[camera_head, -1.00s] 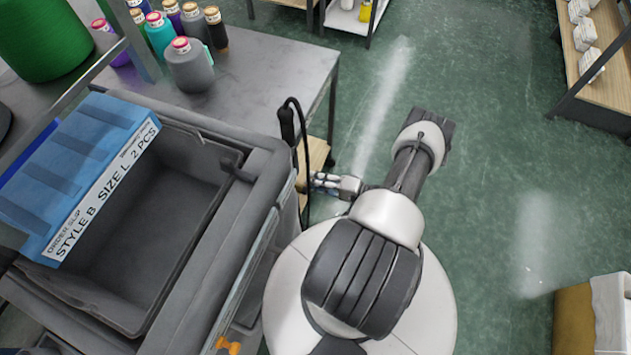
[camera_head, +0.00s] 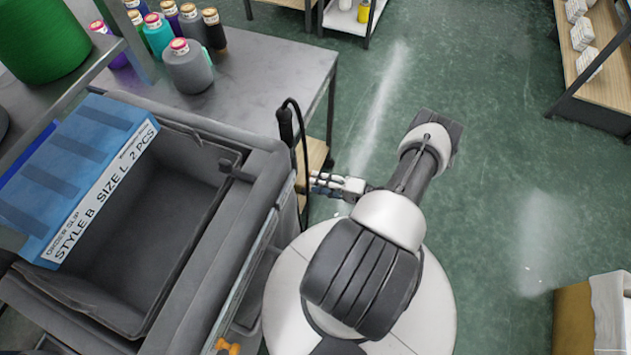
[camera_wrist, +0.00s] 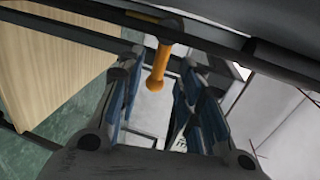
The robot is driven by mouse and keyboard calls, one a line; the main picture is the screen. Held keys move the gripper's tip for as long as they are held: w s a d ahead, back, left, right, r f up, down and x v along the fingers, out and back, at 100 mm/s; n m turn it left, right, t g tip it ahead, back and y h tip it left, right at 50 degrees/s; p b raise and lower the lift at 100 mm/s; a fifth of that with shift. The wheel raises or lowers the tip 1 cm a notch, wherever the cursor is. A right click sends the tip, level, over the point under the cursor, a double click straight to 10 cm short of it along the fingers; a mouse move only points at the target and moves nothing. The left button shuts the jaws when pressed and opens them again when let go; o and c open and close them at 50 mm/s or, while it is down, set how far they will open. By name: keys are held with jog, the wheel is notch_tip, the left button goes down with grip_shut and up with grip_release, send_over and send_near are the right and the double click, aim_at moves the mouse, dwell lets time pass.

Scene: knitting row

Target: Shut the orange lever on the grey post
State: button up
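The orange lever (camera_wrist: 160,68) shows in the wrist view, a short rod with a rounded end, hanging down from a dark bar near the top. It lies between the two blue-padded fingers of my gripper (camera_wrist: 158,95). The fingers are apart, with gaps visible beside the lever, so my gripper is open. I cannot clearly tell which part is the grey post. In the head view my gripper (camera_head: 328,182) is beside the trolley's right side, next to a black cable, and the lever there is hidden.
A grey trolley bin (camera_head: 262,165) with a blue order box (camera_head: 75,165) stands at left. Another orange part (camera_head: 228,347) shows at its lower edge. A table (camera_head: 275,62) with yarn cones is behind. A wooden board (camera_wrist: 50,65) is close at left in the wrist view.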

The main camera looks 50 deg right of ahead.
jog(key=v, duration=1)
jog(key=shift+s, duration=0.2)
